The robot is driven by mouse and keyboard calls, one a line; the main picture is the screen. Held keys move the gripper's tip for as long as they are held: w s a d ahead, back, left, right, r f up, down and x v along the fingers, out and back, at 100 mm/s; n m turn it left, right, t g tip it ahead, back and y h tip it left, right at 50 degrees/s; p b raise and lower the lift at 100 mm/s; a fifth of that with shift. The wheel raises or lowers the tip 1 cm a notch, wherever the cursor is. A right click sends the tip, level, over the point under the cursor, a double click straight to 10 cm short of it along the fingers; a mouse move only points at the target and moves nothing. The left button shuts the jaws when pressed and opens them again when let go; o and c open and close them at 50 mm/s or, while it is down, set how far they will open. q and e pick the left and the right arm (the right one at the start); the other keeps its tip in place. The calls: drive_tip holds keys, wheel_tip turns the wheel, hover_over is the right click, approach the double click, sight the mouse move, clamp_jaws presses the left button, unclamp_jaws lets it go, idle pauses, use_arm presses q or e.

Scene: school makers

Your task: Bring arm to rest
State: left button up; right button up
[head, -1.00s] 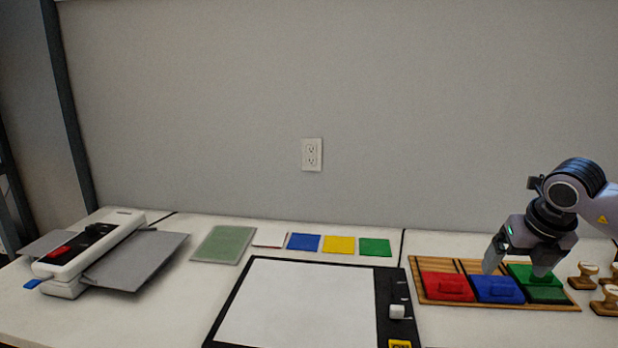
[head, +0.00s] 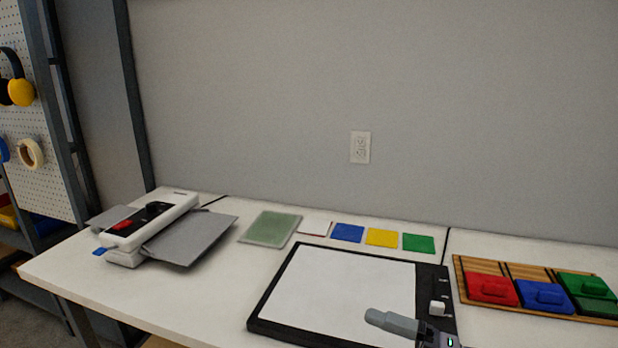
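My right gripper (head: 385,321) shows at the bottom of the head view, low over the front right corner of the black-framed white board (head: 340,285). One grey finger points left; the rest is cut off by the lower edge, so I cannot tell whether it is open or shut. The gripper is apart from the red (head: 491,291), blue (head: 549,297) and green (head: 588,286) blocks, which sit in the wooden tray (head: 484,266) on the right. My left gripper is out of view.
A laminator-like machine (head: 150,225) with a grey sheet stands at the left. A green mat (head: 270,229) and blue (head: 348,233), yellow (head: 381,237) and green (head: 418,243) squares lie along the back. A shelf with a pegboard (head: 35,120) stands far left.

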drive_tip(key=s+d+f+m+t+h, duration=0.1)
drive_tip(key=s+d+f+m+h, duration=0.2)
drive_tip(key=s+f+m+h, duration=0.2)
drive_tip(key=s+d+f+m+t+h, duration=0.1)
drive_tip(key=s+d+f+m+h, duration=0.2)
drive_tip(key=f+m, duration=0.8)
drive_tip(key=s+d+f+m+h, duration=0.4)
drive_tip(key=s+f+m+h, duration=0.3)
drive_tip(key=f+m, duration=0.1)
drive_tip(key=shift+f+m+t+p, duration=0.25)
drive_tip(key=shift+m+t+p, duration=0.15)
drive_tip(key=shift+m, duration=0.5)
